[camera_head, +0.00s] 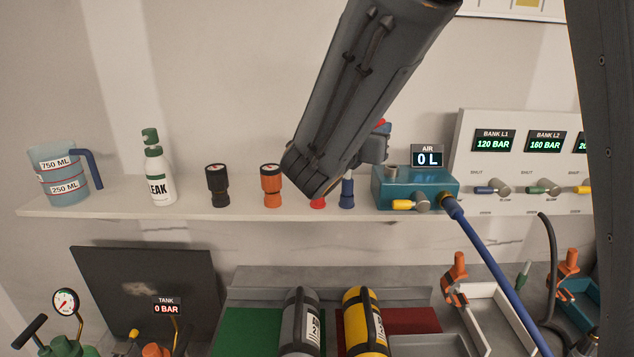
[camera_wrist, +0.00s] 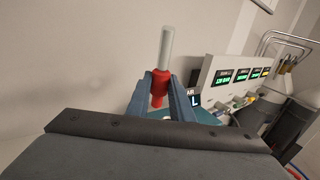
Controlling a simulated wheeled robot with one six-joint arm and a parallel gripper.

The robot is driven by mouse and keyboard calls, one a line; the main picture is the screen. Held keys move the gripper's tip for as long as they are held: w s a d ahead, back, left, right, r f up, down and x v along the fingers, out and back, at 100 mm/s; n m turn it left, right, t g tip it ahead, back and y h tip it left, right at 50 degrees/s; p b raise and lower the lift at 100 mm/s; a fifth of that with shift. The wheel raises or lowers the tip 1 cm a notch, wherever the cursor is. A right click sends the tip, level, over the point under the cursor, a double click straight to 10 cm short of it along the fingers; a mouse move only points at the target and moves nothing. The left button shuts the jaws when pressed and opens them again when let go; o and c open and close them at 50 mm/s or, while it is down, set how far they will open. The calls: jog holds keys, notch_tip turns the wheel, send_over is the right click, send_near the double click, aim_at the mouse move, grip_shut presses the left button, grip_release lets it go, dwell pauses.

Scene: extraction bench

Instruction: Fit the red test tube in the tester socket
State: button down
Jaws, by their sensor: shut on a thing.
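My gripper (camera_wrist: 160,90) is shut on the red test tube (camera_wrist: 160,84), which has a red body and a pale, clear upper part. The tube points up between the fingers in the wrist view. In the head view my gripper (camera_head: 375,148) is above the shelf, just left of and above the tester; only a bit of red (camera_head: 381,122) shows there, and my arm hides the rest. The tester is a teal box (camera_head: 425,188) with a short grey round socket (camera_head: 391,170) on its top left. The tube is apart from the socket in the head view.
A blue-based piece (camera_head: 347,194) and a red-based piece (camera_head: 318,203) stand left of the tester, partly hidden by my arm. The AIR display (camera_head: 428,157) reads 0 L. A blue hose (camera_head: 495,265) leaves the tester's right. The valve panel (camera_head: 480,160) stands to its right.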

jog(key=d, duration=0.4)
jog(key=shift+w+d+b, duration=0.1)
jog(key=shift+b, duration=0.3)
jog(key=shift+h, duration=0.3)
jog(key=shift+f+b, duration=0.95)
jog(key=shift+b, duration=0.35)
dwell(1.0)
jog(key=shift+f+b, duration=2.05)
jog(key=shift+f, duration=0.55)
jog(key=c, duration=1.5)
grip_release()
